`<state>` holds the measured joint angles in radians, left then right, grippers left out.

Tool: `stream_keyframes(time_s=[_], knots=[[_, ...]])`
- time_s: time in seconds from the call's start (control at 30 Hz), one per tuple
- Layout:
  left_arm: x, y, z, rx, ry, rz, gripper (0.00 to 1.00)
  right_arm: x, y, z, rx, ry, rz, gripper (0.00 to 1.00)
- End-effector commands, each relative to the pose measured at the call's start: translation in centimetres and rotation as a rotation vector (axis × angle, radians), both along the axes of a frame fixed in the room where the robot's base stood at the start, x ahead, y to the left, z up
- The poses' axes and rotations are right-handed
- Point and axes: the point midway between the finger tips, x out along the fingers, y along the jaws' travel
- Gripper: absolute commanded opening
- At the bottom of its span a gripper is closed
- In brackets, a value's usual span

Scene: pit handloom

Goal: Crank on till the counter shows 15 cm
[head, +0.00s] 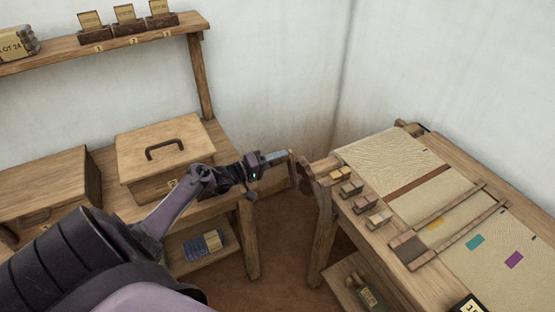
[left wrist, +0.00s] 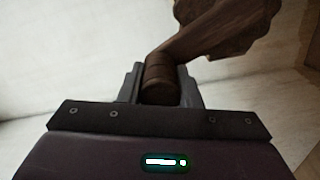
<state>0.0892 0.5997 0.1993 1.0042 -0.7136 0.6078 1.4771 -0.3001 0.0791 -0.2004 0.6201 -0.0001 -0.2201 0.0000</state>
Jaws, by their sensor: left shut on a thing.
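The dark wooden crank arm (left wrist: 215,35) runs from the handle to the upper right there. A dark block with pale markings (head: 468,304), perhaps the counter, is cut off by the bottom edge of the head view; its reading cannot be made out. Pale cloth (head: 385,160) with a brown band lies on the loom. My right gripper is out of view.
Several small blocks (head: 365,203) line the loom's left edge, beside a wooden frame (head: 408,250) across the cloth. A table at left holds a lidded box (head: 165,150) and another wooden box (head: 50,190). A shelf (head: 110,50) carries card holders. Floor shows between the tables.

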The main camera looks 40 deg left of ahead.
Motion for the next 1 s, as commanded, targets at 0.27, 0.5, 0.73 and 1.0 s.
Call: stream_keyframes(time_s=[0.27,0.5,0.73,1.0], knots=[[0.0,0.0,0.0,0.002,0.000,0.001,0.44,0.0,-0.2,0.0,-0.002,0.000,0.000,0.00],[0.0,0.0,0.0,0.002,0.000,0.001,0.52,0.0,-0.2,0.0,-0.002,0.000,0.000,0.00],[-1.1,0.5,-0.1,0.002,0.002,0.002,0.52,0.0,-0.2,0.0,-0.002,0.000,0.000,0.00],[-5.4,2.2,-0.2,0.002,0.003,0.001,0.52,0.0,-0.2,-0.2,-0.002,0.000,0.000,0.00]])
